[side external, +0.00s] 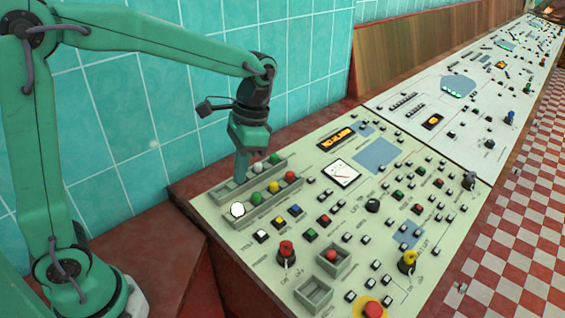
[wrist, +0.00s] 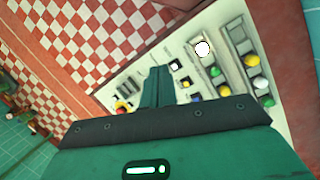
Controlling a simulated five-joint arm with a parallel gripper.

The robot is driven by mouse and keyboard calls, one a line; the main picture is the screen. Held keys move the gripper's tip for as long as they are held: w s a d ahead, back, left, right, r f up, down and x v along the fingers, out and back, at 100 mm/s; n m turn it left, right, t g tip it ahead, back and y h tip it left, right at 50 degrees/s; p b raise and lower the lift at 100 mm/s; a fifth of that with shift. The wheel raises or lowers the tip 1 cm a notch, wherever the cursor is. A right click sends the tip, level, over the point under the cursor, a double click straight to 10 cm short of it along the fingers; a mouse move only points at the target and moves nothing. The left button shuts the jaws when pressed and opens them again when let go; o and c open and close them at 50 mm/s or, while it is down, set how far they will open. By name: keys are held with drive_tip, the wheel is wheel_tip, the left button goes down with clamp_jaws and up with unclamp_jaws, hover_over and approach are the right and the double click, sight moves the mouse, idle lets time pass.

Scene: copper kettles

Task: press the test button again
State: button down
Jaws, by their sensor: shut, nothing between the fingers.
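I cannot tell whether the tips touch anything. In the wrist view the closed fingers (wrist: 158,73) cover part of the panel. A row of small square buttons runs in front of the trays: white (side external: 262,236), yellow (side external: 278,223), blue (side external: 295,210), then green (side external: 310,234) and red (side external: 324,220) nearer the front. The labels are too small to read surely, so I cannot tell which is the test button.
The front tray holds a bright white ball (side external: 237,209), also in the wrist view (wrist: 202,48), and green, yellow and red balls. The rear tray holds a white and a green ball (side external: 274,158). Red knob (side external: 286,249) and red mushroom button (side external: 374,309) rise nearer the front.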

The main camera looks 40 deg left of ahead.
sight(266, 234)
drive_tip(key=w+d+f+m+g+y, duration=0.1)
drive_tip(key=w+d+f+m+g, duration=0.1)
drive_tip(key=f, duration=0.6)
drive_tip(key=shift+w+d+f+g, duration=0.25)
drive_tip(key=shift+w+d+g, duration=0.5)
drive_tip(key=shift+w+g, duration=0.4)
drive_tip(key=shift+f, duration=0.15)
drive_tip(key=shift+a+f, duration=0.3)
drive_tip(key=shift+f, duration=1.1)
drive_tip(key=shift+a+f, duration=0.25)
drive_tip(key=shift+f, duration=1.1)
drive_tip(key=shift+a+f, duration=0.3)
drive_tip(key=shift+f, duration=1.1)
drive_tip(key=shift+a+f, duration=0.15)
drive_tip(key=shift+f, duration=0.6)
drive_tip(key=shift+r, duration=0.75)
drive_tip(key=shift+r, duration=0.1)
